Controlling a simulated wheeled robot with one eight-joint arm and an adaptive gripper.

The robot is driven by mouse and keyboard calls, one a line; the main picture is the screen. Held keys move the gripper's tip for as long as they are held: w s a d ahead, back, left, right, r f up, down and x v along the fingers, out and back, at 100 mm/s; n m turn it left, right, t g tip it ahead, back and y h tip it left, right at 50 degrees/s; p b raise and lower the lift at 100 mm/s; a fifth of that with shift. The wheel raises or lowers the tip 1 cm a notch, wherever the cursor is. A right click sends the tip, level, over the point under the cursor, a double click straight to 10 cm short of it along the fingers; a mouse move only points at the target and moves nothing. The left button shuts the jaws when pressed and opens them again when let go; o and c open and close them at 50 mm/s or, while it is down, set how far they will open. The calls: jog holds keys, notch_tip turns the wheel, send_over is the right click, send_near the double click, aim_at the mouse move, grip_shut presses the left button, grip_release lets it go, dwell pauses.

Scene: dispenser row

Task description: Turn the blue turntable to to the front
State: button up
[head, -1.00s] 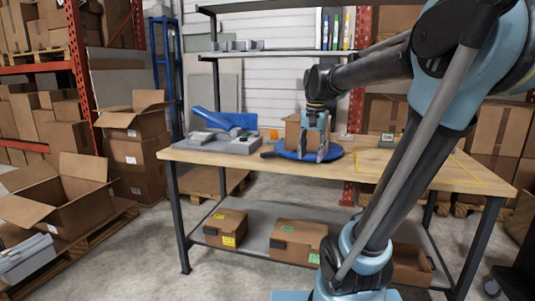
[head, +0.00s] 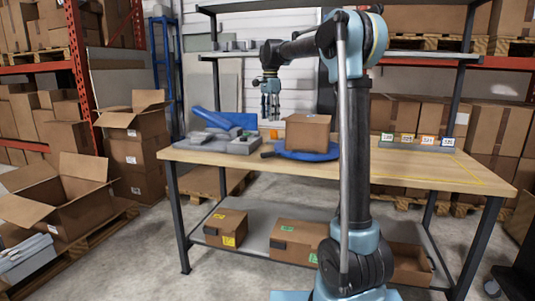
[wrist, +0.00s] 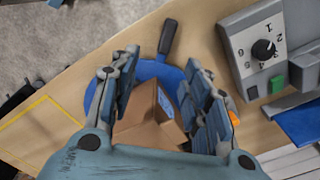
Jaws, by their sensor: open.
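The blue turntable (head: 306,157) lies flat on the workbench, with a cardboard box (head: 307,133) on it. Its black handle (head: 266,154) sticks out to the left in the head view. My gripper (head: 270,117) is open and empty, pointing down, raised above the bench and left of the box. In the wrist view my gripper's fingers (wrist: 164,62) spread on both sides of the picture. Between them show the blue disc (wrist: 147,71), part of the box (wrist: 145,122) and the handle (wrist: 168,37) beyond. The fingers hide parts of the disc.
A grey device with a dial (wrist: 262,50) and a green button stands left of the turntable in the head view. A blue chute (head: 212,118) is behind it. Numbered labels (head: 425,140) stand at the right back. A yellow outlined area (head: 470,167) is empty.

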jog(key=w+a, duration=0.1)
send_near(268, 152)
notch_tip(268, 152, down, 9)
jog(key=shift+a+f, duration=0.1)
dwell(0.7)
grip_shut()
